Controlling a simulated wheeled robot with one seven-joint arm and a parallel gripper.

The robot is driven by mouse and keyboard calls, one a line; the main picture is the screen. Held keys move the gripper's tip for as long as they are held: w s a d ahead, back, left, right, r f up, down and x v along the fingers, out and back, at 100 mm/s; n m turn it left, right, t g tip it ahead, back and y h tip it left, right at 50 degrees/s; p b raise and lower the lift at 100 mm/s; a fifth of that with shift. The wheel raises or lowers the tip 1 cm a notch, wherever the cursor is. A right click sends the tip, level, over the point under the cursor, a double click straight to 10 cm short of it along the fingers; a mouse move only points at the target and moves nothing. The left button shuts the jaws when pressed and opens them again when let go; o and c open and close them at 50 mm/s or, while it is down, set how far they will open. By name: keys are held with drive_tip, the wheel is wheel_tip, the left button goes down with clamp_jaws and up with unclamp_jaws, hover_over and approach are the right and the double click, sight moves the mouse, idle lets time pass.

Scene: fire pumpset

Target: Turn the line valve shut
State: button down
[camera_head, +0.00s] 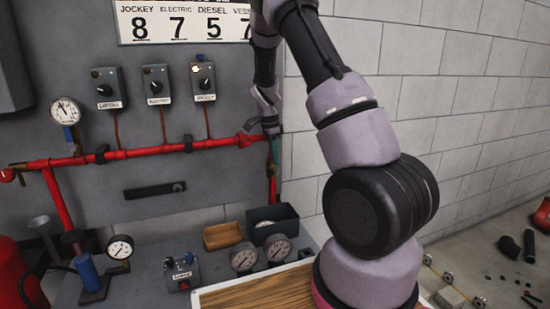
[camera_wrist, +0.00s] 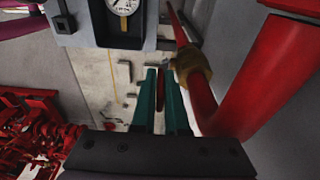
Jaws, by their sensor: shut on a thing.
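My gripper (camera_wrist: 161,75) shows in the wrist view as two teal fingers, close together around a dark red bar (camera_wrist: 160,92), which appears to be the line valve's handle. A brass valve body (camera_wrist: 192,68) sits just right of the fingers on a red pipe. In the head view my gripper (camera_head: 273,150) is at the right end of the red horizontal pipe (camera_head: 150,153), by the short red pipe going down (camera_head: 272,188). The handle is hidden there by my gripper, and its turn angle cannot be told.
Three switch boxes and a pressure gauge (camera_head: 66,111) are on the grey panel above the pipe. Below stand a dark bin (camera_head: 272,222), a wooden tray (camera_head: 222,236), loose gauges (camera_head: 278,249) and a small control box (camera_head: 182,273). A block wall (camera_head: 450,90) is at right.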

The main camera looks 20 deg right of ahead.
drive_tip(key=c, duration=0.9)
unclamp_jaws()
drive_tip(key=shift+c, duration=0.2)
wheel_tip(320, 180, up, 11)
drive_tip(key=a, duration=0.1)
drive_tip(key=shift+a, duration=0.25)
drive_tip(key=shift+f, duration=0.1)
